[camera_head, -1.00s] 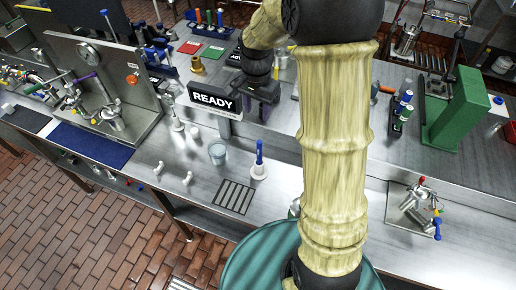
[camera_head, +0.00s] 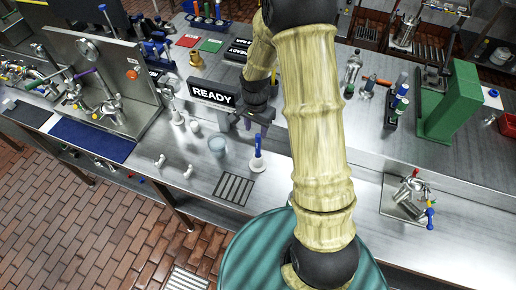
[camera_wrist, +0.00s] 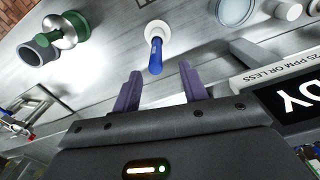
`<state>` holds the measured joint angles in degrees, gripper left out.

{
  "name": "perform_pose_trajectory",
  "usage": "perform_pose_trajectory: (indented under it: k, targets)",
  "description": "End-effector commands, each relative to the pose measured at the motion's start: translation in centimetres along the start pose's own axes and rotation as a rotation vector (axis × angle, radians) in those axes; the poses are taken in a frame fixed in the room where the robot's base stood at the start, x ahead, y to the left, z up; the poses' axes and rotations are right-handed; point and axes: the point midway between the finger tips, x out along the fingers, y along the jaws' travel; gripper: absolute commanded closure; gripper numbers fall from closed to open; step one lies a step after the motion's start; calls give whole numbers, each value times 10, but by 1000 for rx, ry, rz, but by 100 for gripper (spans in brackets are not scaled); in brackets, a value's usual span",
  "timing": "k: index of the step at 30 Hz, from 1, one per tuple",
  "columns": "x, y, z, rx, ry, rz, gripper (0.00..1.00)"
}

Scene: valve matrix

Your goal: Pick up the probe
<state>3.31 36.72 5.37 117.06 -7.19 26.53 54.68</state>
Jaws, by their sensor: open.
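The likely probe is a blue-handled piece (camera_head: 258,146) standing upright in a round white base on the steel bench in the head view. In the wrist view the blue handle (camera_wrist: 156,62) shows ahead of my gripper, between the lines of the two fingers, with its white base behind it. My gripper (camera_wrist: 163,88) is open and empty, with two purple fingers apart. In the head view my gripper (camera_head: 252,122) is just above and left of the blue handle, partly hidden by my arm. The fingers do not visibly touch the handle.
A READY sign (camera_head: 212,95) stands close to the left of my gripper. A cup (camera_head: 217,146) and a dark slotted grate (camera_head: 234,188) are near the handle. A green block (camera_head: 452,105) stands at right. A green-and-metal fitting (camera_wrist: 60,38) shows in the wrist view.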

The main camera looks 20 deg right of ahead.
Motion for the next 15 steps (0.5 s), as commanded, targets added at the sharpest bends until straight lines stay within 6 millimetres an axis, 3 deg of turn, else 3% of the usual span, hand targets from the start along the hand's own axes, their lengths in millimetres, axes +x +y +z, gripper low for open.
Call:
perform_pose_trajectory:
  k: [6,15]
  targets:
    - [16,0,0,0,-1,0,57]
    - [16,0,0,0,0,0,57]
